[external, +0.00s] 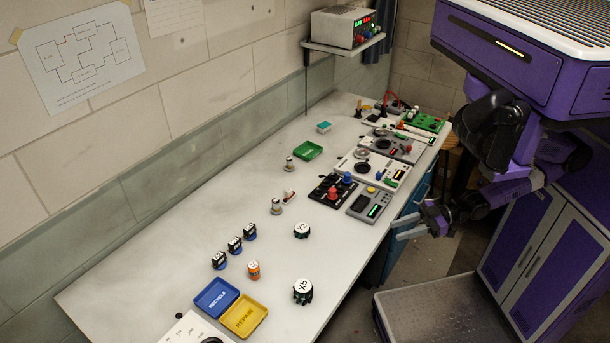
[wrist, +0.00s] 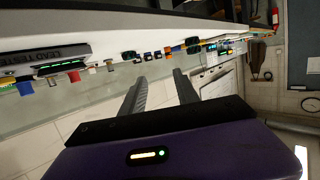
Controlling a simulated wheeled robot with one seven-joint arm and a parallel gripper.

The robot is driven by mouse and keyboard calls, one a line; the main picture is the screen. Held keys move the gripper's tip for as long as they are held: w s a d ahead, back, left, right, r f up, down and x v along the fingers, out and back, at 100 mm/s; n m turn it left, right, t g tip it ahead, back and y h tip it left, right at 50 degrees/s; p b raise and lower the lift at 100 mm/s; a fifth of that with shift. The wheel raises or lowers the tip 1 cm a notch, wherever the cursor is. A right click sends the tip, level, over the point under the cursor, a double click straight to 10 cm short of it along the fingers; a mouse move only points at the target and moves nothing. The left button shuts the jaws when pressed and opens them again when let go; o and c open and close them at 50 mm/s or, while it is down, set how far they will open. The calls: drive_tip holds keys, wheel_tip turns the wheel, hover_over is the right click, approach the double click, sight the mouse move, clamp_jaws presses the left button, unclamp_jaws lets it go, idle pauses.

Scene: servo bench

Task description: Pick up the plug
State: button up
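My gripper (external: 404,229) is at the right of the bench, beyond its front edge and over the floor, apart from everything on the bench. Its two fingers also show in the wrist view (wrist: 158,92), spread apart with nothing between them. I cannot tell for sure which item is the plug. Small pieces on the bench include a dark round piece marked X5 (external: 303,291), a similar one with a white top (external: 302,230), an orange cylinder (external: 253,269) and a grey-white upright piece (external: 276,206).
A blue RECYCLE tray (external: 201,304) and a yellow REPAIR tray (external: 233,328) sit at the near end. A green tray (external: 308,151) lies farther back. Panels and testers line the front edge, including a grey tester (external: 364,206).

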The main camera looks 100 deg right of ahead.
drive_tip(key=w+d+r+m+t+h, duration=0.1)
drive_tip(key=w+d+r+h, duration=0.15)
drive_tip(key=w, duration=0.55)
drive_tip(key=m+g+h+p, duration=0.2)
drive_tip(key=m+g+h, duration=0.6)
drive_tip(key=m, duration=0.1)
approach(333, 193)
drive_tip(key=x, duration=0.3)
drive_tip(key=shift+w+d+r, duration=0.1)
drive_tip(key=shift+d+r, duration=0.15)
drive_tip(key=shift+d, duration=0.05)
drive_tip(key=shift+d+f+m, duration=0.2)
drive_tip(key=shift+f+m, duration=0.05)
drive_tip(key=shift+m, duration=0.15)
drive_tip(key=shift+p+x, duration=0.35)
drive_tip(key=shift+x, duration=1)
drive_tip(key=shift+w+d+f+p, duration=0.3)
drive_tip(key=shift+w+d+f, duration=0.2)
drive_tip(key=shift+d+f, duration=0.3)
drive_tip(key=shift+w+d+f+p, duration=0.25)
drive_tip(key=shift+w+d+f, duration=0.3)
drive_tip(key=shift+d, duration=0.45)
drive_tip(key=shift+s+f, duration=0.1)
drive_tip(key=shift+s, duration=0.05)
clamp_jaws()
